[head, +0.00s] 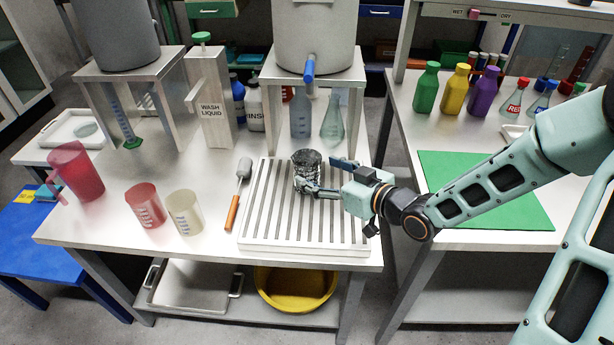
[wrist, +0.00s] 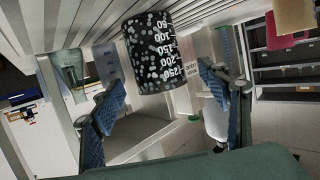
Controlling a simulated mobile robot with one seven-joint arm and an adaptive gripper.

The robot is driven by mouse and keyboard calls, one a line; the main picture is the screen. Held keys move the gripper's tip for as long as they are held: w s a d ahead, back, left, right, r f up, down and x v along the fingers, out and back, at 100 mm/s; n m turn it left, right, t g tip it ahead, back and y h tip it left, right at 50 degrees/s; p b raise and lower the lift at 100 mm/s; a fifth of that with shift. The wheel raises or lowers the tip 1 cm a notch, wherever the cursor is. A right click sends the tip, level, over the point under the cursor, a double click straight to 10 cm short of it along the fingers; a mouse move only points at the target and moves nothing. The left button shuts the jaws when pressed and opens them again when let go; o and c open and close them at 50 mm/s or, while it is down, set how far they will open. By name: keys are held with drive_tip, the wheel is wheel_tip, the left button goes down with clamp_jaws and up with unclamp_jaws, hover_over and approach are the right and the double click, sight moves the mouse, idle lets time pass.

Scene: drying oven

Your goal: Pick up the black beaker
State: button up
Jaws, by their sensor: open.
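The black beaker (head: 307,172) stands on the white slatted drying rack (head: 258,234), near its back edge, in the head view. In the wrist view the black beaker (wrist: 150,52) is dark and speckled, with white volume marks, and sits ahead of the fingers. My gripper (head: 328,178) comes from the right at the beaker's height. In the wrist view my gripper (wrist: 165,112) is open, one blue-padded finger on each side. The beaker lies roughly between the finger lines; whether it touches a finger cannot be told.
A red beaker (head: 146,205), cream beaker (head: 184,212) and red jug (head: 76,172) stand left of the rack. An orange-handled brush (head: 238,192) lies beside it. A metal stand (head: 314,74) with a tank and blue tap is behind. A green mat (head: 470,185) is at right.

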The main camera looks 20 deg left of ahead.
sight(316, 175)
drive_tip(key=a+f, duration=0.1)
drive_tip(key=w+a+b, duration=0.1)
drive_tip(key=w+a+f, duration=0.1)
drive_tip(key=shift+w+a+f+b, duration=0.25)
drive_tip(key=shift+a+f+b, duration=0.05)
drive_tip(key=shift+a+f, duration=0.05)
drive_tip(key=shift+w+a, duration=0.25)
drive_tip(key=shift+a, duration=0.05)
drive_tip(key=c, duration=1.4)
drive_tip(key=shift+r, duration=0.15)
